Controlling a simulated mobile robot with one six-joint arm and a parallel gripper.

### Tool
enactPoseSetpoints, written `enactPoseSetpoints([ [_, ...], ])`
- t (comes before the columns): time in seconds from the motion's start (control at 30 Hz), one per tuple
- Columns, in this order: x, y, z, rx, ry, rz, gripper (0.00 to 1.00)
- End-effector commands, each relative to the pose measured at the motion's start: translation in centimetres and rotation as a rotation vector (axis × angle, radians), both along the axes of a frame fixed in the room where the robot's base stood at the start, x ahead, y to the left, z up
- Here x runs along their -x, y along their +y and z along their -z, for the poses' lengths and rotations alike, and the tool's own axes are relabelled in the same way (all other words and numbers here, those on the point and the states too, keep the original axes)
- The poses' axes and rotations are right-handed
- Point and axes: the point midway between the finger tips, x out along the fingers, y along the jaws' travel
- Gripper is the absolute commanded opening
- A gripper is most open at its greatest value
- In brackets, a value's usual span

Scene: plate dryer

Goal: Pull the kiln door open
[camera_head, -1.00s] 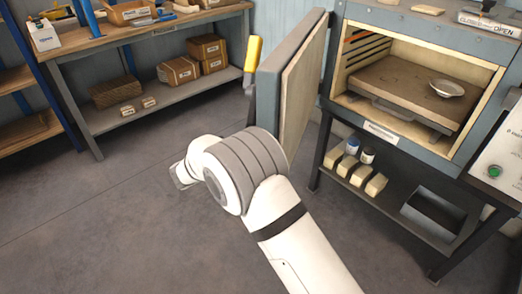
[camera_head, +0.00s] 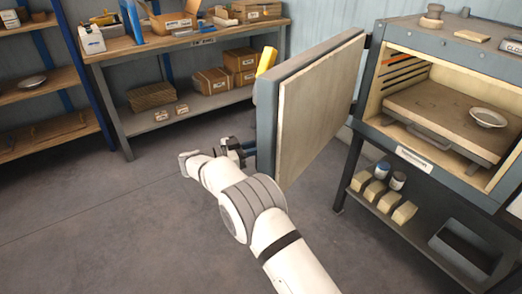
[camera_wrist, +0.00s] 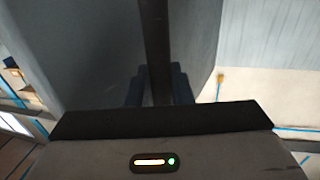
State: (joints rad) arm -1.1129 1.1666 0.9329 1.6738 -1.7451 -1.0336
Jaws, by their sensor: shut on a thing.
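The kiln (camera_head: 412,40) stands at the right with its opening uncovered. Its thick door (camera_head: 320,112) is swung out to the left, and its pale inner face shows. A yellow grip (camera_head: 266,62) sticks up by the door's outer edge. My gripper (camera_head: 240,148) is at that free edge, on the door's outer side, partly hidden by my arm. In the wrist view my gripper (camera_wrist: 157,88) has its fingers shut on a dark upright bar, the door handle (camera_wrist: 155,40). The grey door surface fills the left of that view.
A white dish (camera_head: 487,118) sits on the slab inside the kiln. Blocks and jars (camera_head: 383,187) stand on the shelf below. A workbench (camera_head: 190,38) with boxes and a blue rack (camera_head: 72,45) are behind. The floor at left is clear.

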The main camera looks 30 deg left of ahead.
Motion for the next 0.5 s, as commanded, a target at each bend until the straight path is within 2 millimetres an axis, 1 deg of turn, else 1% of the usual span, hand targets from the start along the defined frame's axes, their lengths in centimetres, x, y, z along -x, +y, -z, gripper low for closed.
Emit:
enactPoseSetpoints([
  [0.03,-0.5,-0.27,-0.41,-0.003,-0.005,0.004,0.0],
  [0.3,-0.49,-0.25,-0.48,-0.004,-0.005,0.004,0.0],
  [0.33,-0.49,-0.25,-0.48,-0.004,-0.005,0.004,0.22],
  [0.5,-0.34,-0.18,-0.33,-0.003,-0.004,0.003,0.36],
])
